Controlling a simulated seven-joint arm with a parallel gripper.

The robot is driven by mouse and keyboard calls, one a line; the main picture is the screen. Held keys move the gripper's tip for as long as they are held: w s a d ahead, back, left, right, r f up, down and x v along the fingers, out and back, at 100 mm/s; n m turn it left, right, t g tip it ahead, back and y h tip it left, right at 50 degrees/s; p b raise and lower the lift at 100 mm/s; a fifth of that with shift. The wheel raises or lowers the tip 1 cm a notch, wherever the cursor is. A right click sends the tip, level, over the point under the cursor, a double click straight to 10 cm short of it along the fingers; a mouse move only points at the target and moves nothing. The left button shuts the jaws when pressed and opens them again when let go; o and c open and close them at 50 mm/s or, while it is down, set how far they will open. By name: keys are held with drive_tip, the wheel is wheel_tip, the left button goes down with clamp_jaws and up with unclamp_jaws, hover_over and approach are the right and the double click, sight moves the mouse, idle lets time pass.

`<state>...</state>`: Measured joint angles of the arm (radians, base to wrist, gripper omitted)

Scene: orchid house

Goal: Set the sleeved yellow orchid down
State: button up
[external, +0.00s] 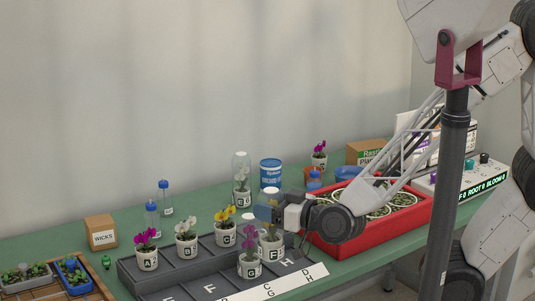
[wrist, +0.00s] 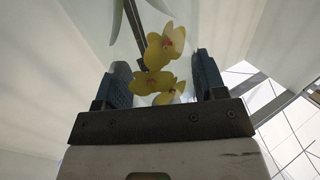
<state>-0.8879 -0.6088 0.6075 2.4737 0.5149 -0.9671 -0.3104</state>
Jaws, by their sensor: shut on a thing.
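My gripper (external: 270,212) is shut on the sleeved yellow orchid, at the clear sleeve around its blooms. Its white pot (external: 271,250) hangs upright at the back right of the dark grey tray (external: 190,284), near the cell marked H; I cannot tell whether it touches the tray. In the wrist view the yellow blooms (wrist: 165,45) sit between the two blue finger pads (wrist: 160,82). The sleeve is clear and mostly hard to see there. The stem's lower part is hidden in the wrist view.
Close by stand a purple orchid (external: 249,264), another yellow one (external: 225,238), a white one (external: 186,246) and a magenta one (external: 147,260). A sleeved orchid (external: 242,192) and blue tin (external: 270,174) are behind. A red tray (external: 385,236) lies right. A white lettered strip (external: 240,297) edges the tray.

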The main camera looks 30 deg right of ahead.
sight(270, 189)
wheel_tip(270, 189, up, 7)
drive_tip(key=shift+r, duration=0.1)
drive_tip(key=shift+w+r, duration=0.2)
drive_tip(key=shift+r, duration=0.15)
drive_tip(key=shift+w+a+r, duration=0.25)
drive_tip(key=shift+w+a, duration=0.1)
drive_tip(key=shift+w, duration=0.3)
drive_tip(key=w+d+r, duration=0.1)
drive_tip(key=w+r, duration=0.1)
drive_tip(key=w, duration=1.5)
drive_tip(key=w+d+r, duration=0.1)
drive_tip(key=w, duration=1.5)
drive_tip(key=w+d+f, duration=0.2)
drive_tip(key=w+d, duration=0.3)
drive_tip(key=w, duration=0.3)
drive_tip(key=w+d+f, duration=0.2)
drive_tip(key=w+d, duration=0.3)
drive_tip(key=w, duration=0.3)
wheel_tip(270, 189, down, 11)
